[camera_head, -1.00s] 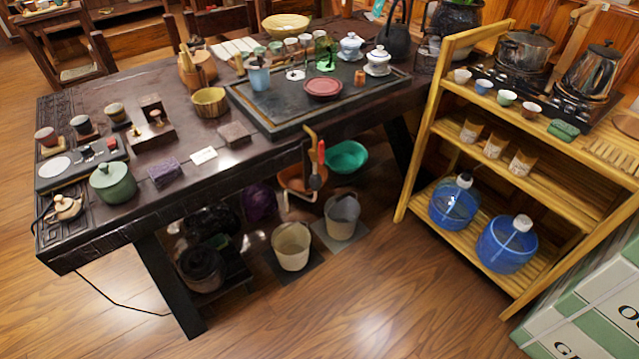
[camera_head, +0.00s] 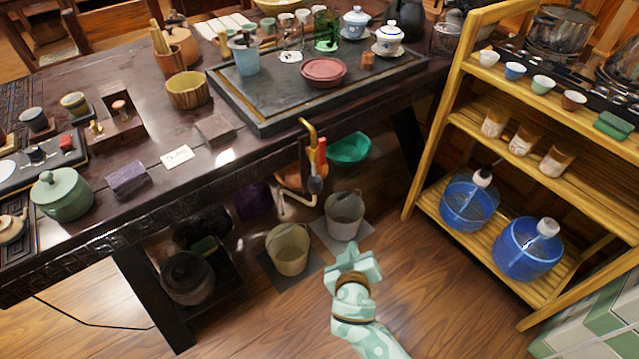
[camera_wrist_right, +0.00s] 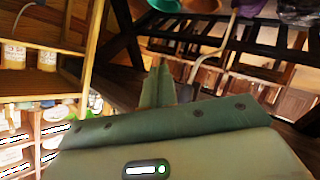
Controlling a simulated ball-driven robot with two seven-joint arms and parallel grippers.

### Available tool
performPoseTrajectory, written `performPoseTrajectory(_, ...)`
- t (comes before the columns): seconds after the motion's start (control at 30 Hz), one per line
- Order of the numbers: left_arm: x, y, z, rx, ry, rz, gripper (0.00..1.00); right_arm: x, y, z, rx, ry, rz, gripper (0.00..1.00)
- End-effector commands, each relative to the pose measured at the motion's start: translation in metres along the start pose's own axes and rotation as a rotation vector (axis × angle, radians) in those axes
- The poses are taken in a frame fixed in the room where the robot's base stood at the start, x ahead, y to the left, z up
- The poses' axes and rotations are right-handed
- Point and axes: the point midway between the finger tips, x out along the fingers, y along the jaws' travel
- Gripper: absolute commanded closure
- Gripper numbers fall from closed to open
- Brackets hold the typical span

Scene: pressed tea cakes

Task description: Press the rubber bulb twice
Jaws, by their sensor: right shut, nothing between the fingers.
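A dark, rounded, bulb-like piece (camera_head: 316,184) hangs below a red upright piece (camera_head: 321,153) beside a yellow curved pipe (camera_head: 308,130) at the table's front edge in the head view. I cannot tell for sure that it is the rubber bulb. My pale green right gripper (camera_head: 352,256) is below and right of it in the picture, apart from it, in front of the grey bucket. The right gripper is shut and empty; its fingers (camera_wrist_right: 158,85) lie together in the right wrist view. The bulb-like piece is not clear in the wrist view. My left gripper is not in view.
The dark table (camera_head: 235,165) carries a tea tray (camera_head: 270,112) and several tea things. A grey bucket (camera_head: 344,218), a beige bucket (camera_head: 288,252) and a green basin (camera_head: 350,150) are under its edge. A wooden shelf (camera_head: 425,190) stands right. Floor between is open.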

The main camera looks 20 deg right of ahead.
Motion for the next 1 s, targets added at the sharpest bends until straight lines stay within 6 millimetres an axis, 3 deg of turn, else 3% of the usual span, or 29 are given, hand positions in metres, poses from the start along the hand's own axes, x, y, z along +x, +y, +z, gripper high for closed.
performPoseTrajectory(0.1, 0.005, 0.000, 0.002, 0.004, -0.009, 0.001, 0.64, 0.004, 0.009, -0.026, 0.036, 0.058, 0.049, 1.00)
performPoseTrajectory(0.3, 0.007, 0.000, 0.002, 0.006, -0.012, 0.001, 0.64, 0.004, 0.018, -0.049, 0.066, 0.106, 0.090, 1.00)
performPoseTrajectory(0.73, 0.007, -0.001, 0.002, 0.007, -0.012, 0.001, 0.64, 0.006, 0.018, -0.051, 0.068, 0.108, 0.093, 1.00)
performPoseTrajectory(1.0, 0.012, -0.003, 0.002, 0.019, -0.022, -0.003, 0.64, 0.027, 0.005, -0.068, 0.068, 0.108, 0.091, 1.00)
